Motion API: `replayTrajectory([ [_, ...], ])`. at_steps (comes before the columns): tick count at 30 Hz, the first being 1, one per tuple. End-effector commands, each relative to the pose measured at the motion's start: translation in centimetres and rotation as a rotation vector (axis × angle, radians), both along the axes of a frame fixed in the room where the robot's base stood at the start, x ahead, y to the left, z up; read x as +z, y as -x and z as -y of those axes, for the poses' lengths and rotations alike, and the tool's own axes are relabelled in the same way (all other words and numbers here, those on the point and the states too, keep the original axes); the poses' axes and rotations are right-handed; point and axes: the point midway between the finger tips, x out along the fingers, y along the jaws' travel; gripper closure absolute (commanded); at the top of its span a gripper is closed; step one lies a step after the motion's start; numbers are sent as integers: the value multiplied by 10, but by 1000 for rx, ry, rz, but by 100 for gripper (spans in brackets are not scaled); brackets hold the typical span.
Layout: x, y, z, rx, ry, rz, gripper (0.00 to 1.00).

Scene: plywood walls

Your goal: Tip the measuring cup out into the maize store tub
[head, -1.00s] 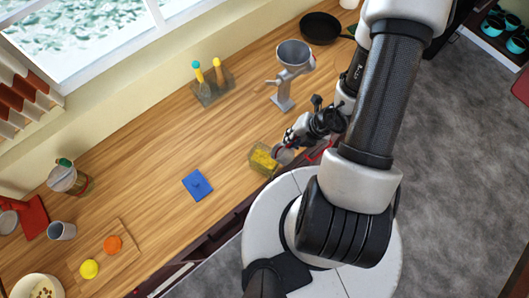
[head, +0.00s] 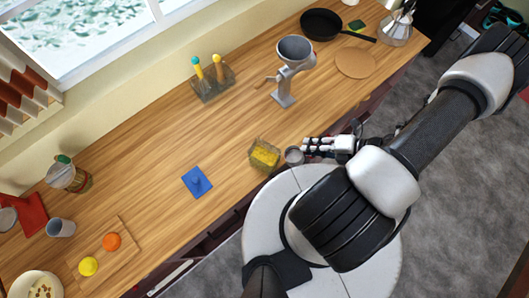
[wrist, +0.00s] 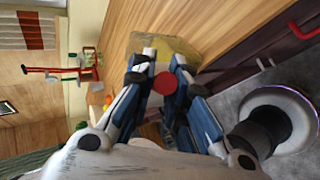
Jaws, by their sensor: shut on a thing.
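The maize store tub (head: 255,165) is a clear square container with yellow maize in it, near the counter's front edge in the head view. In the wrist view the tub (wrist: 185,48) is just beyond my fingertips. The measuring cup (head: 294,156) is a small grey round cup just right of the tub, its mouth facing up towards the head camera. I see no yellow in it, but it is too small to be sure. My gripper (head: 308,150) is shut on the cup's handle; a round red end (wrist: 165,83) shows between the fingers in the wrist view.
A blue lid (head: 197,182) lies left of the tub. A grey hand mill (head: 285,85) stands behind it. A utensil holder (head: 213,85), pan (head: 321,25) and round board (head: 355,63) are further back. The counter between tub and mill is clear.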

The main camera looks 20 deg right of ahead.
Motion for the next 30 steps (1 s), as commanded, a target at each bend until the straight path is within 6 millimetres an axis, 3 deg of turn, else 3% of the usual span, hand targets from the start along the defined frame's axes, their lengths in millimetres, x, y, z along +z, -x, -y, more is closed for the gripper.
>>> replayTrajectory([
  [3, -17, 5, 7, -2, -48, 40, 100],
  [9, -26, 12, 16, -1, -130, 100, 100],
  [30, -26, 17, 22, 1, -199, 152, 100],
])
